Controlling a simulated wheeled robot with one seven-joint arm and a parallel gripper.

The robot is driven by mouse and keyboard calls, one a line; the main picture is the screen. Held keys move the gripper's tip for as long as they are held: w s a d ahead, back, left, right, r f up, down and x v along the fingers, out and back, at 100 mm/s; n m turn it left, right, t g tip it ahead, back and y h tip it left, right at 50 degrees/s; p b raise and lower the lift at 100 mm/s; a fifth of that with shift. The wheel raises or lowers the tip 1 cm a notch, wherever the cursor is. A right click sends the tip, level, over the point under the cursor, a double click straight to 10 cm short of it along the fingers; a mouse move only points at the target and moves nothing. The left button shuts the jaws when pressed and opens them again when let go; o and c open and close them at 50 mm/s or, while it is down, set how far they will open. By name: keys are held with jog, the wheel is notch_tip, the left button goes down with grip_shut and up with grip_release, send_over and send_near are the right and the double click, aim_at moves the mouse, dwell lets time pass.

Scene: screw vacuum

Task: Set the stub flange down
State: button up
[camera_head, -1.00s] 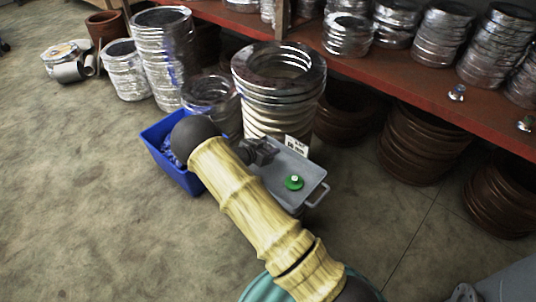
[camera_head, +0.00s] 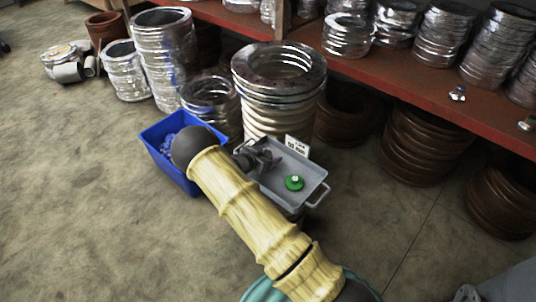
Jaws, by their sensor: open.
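A grey tray with a wire handle (camera_head: 318,181) stands in front of a tall stack of rings. A small green round piece with a pale centre (camera_head: 294,183) lies on it; I cannot tell for sure whether this is the stub flange. My gripper (camera_head: 272,160) is open over the left part of the tray, up and to the left of the green piece and apart from it. My wrist and gripper hide part of the tray's left side. I see nothing clearly between the fingers.
A blue bin (camera_head: 186,180) with blue items stands left of the tray, partly behind my arm. The silver-topped ring stack (camera_head: 280,95) rises behind the tray. A red shelf (camera_head: 400,75) with wrapped ring stacks runs along the back right.

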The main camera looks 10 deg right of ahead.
jog(key=shift+r, duration=0.1)
jog(key=shift+s+a+r, duration=0.1)
jog(key=shift+a+r, duration=0.05)
jog(key=p+v, duration=0.3)
jog(key=v, duration=0.8)
jog(key=shift+s+a+r, duration=0.1)
jog(key=shift+s+a, duration=0.05)
jog(key=shift+a, duration=0.1)
jog(key=s+d+r+n+y, duration=0.1)
jog(key=s+r+n+y, duration=0.15)
jog(key=r+y, duration=0.3)
jog(key=s+r+n+y, duration=0.1)
jog(key=r+n+y, duration=0.25)
jog(key=r, duration=0.35)
jog(key=s+d+r+n+g, duration=0.2)
jog(key=s+d+r, duration=0.1)
jog(key=s, duration=0.7)
jog(key=s+d+r+n+g+y, duration=0.1)
jog(key=s+d+r+n+g, duration=0.1)
jog(key=s, duration=0.8)
notch_tip(320, 180, up, 2)
jog(key=shift+s+d+n+g, duration=0.4)
jog(key=shift+d+g, duration=0.1)
jog(key=shift+d, duration=0.25)
